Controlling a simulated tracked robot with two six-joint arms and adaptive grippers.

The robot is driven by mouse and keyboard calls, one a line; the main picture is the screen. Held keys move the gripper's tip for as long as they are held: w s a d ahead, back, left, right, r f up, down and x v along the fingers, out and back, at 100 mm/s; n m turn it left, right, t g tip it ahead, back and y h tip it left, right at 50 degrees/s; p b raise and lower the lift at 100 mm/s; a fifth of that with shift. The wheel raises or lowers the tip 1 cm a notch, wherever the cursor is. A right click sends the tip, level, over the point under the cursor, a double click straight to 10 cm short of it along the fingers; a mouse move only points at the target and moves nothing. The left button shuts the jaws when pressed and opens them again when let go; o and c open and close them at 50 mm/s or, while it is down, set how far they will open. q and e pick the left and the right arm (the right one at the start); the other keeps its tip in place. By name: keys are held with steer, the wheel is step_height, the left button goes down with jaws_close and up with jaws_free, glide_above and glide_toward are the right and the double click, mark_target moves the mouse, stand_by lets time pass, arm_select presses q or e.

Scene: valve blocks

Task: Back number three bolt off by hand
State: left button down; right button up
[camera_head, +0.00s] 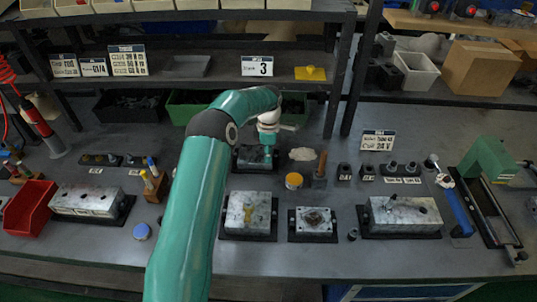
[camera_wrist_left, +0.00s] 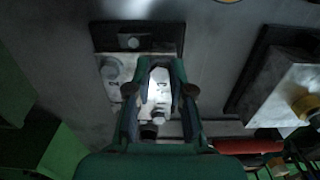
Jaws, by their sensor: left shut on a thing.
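My left gripper (camera_head: 268,146) reaches down over a small valve block (camera_head: 247,160) on a dark base at the back of the bench. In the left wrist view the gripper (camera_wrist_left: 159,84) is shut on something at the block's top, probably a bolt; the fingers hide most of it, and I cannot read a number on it. The block (camera_wrist_left: 118,92) shows around the fingers, with a round bolt head (camera_wrist_left: 110,70) left of them. My right gripper is not in view.
A "3" card (camera_head: 257,67) stands on the shelf behind. A larger block (camera_head: 248,214) and a square-flanged block (camera_head: 313,222) stand nearer the front. A yellow-topped tin (camera_head: 293,181) and a wooden-handled tool (camera_head: 321,168) stand to the right.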

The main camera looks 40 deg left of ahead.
arm_select(q)
steer(key=shift+n, duration=0.6)
steer(key=c, duration=0.9)
jaws_free()
steer(key=shift+c, duration=0.2)
step_height(320, 180, up, 12)
